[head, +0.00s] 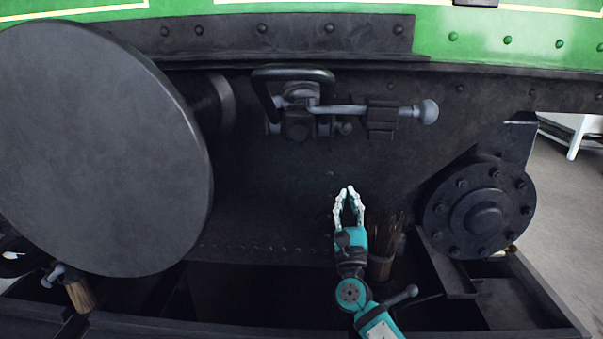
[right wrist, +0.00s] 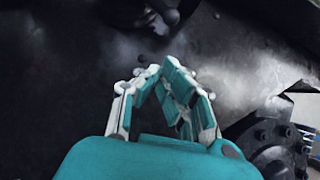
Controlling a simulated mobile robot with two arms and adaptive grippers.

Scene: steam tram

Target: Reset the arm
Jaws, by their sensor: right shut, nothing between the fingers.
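My right gripper (head: 348,192) is teal with pale jointed fingers. It points up in the head view, in front of the dark panel (head: 270,190) of the tram, below a lever fitting (head: 350,109) with a round grey knob. Its fingertips meet, and nothing shows between them. In the right wrist view the same fingers (right wrist: 158,72) come together in a peak, with the dark metal behind them. The gripper is apart from the lever. My left gripper is not in the head view.
A big dark round disc (head: 95,150) fills the left. A bolted flange (head: 480,210) stands at right. A bundle of bristles (head: 385,240) is close beside my right gripper. A dark tray (head: 545,295) with a raised rim runs along the bottom. Pale floor shows at far right.

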